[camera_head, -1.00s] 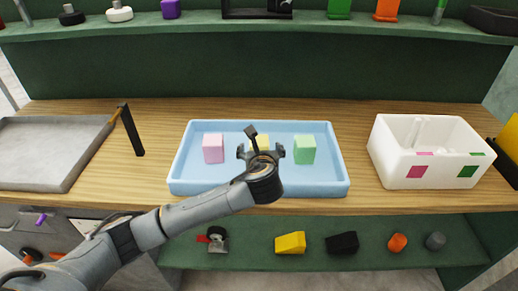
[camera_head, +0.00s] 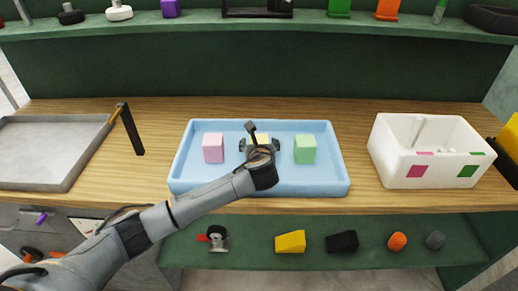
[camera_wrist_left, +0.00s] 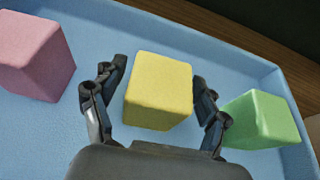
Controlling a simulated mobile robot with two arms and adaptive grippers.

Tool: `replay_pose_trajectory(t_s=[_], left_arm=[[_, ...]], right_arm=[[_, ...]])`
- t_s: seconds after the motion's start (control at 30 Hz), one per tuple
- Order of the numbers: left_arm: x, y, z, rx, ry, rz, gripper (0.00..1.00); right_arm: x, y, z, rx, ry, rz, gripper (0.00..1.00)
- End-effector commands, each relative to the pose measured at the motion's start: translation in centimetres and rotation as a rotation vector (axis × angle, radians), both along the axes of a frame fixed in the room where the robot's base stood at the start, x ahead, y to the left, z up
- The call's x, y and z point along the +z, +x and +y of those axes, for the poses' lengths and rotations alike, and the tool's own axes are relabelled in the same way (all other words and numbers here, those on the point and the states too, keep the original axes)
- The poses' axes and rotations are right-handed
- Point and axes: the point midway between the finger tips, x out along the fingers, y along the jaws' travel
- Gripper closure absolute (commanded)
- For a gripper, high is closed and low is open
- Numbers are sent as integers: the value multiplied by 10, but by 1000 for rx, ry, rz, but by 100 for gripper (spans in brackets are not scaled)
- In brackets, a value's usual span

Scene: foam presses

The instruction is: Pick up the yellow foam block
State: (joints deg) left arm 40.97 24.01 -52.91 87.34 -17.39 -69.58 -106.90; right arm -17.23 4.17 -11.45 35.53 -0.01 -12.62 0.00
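The yellow foam block (camera_wrist_left: 158,90) sits in the blue tray (camera_head: 184,180) between a pink block and a green block. In the head view only a small part of the yellow block (camera_head: 262,138) shows behind my left gripper (camera_head: 260,145). In the left wrist view my left gripper (camera_wrist_left: 155,95) is open, with one finger on each side of the yellow block. A small gap shows on the left side; the right finger is very close to the block, and I cannot tell whether it touches. My right gripper is not in view.
The pink block (camera_head: 213,148) and green block (camera_head: 304,149) stand close on either side in the tray. A white divided bin (camera_head: 390,170) stands to the right. A grey tray (camera_head: 40,170) and a black upright bracket (camera_head: 131,130) are to the left. A green shelf (camera_head: 200,24) runs behind.

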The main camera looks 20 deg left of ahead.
Motion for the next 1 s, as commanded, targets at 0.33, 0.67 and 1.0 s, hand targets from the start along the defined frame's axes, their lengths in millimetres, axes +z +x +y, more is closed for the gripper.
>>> replay_pose_trajectory(t_s=[0.33, 0.67, 1.0], left_arm=[[0, 0, 0, 0, 0, 0, 66], [14, 0, 0, 1, -1, -3, 66], [79, -28, -28, -5, -4, -7, 66]], right_arm=[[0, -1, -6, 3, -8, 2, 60], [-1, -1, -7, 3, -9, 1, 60], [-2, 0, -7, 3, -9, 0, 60]])
